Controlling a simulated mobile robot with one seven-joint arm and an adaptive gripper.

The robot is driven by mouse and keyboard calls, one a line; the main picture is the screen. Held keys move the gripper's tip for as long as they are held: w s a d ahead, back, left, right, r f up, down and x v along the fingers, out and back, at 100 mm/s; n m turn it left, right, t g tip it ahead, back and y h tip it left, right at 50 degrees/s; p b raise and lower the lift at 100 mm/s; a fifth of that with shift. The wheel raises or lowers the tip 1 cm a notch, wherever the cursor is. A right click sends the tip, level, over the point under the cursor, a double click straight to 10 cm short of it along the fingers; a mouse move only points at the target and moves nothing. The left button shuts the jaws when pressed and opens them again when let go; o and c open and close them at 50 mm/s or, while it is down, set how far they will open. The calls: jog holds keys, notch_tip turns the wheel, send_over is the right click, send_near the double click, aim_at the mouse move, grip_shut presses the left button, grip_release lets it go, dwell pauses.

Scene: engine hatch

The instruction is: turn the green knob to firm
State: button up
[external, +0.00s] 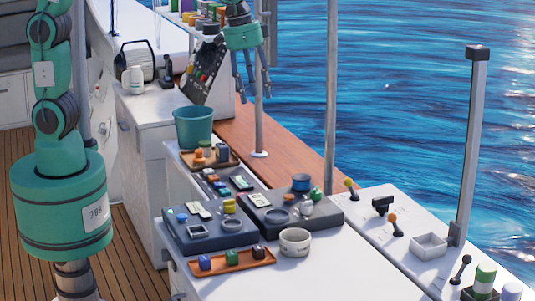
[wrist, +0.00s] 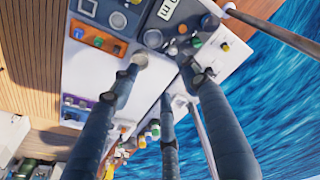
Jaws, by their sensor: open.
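A small green knob (external: 316,193) stands at the right end of a dark control panel (external: 328,213) on the white counter. A green part, likely the same knob, shows near my fingers in the wrist view (wrist: 197,42). Its setting and any "firm" mark are too small to read. My gripper (external: 244,97) hangs high above the counter, toward the back, with its fingers spread and empty. In the wrist view the three fingers (wrist: 160,78) point at the counter and touch nothing.
A second dark panel (external: 197,241) sits to the left. In front are an orange tray of blocks (external: 222,267) and a white bowl (external: 295,242). A teal bucket (external: 193,127) stands behind. Metal poles (external: 332,95) rise near my arm. Levers (external: 393,223) stand on the right counter.

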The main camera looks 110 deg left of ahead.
jog(key=w+a+f+n+g, duration=0.1)
jog(key=w+a+f+n, duration=0.1)
jog(key=w+a+f, duration=0.55)
jog(key=n+g+p, duration=0.1)
jog(key=n, duration=0.1)
send_over(316, 187)
notch_tip(316, 187, down, 11)
jog(key=shift+d+f, duration=0.1)
jog(key=shift+d, duration=0.05)
jog(key=shift+f, duration=0.1)
notch_tip(316, 187, down, 14)
jog(key=shift+r+b, duration=0.2)
jog(key=shift+b, duration=0.2)
grip_shut()
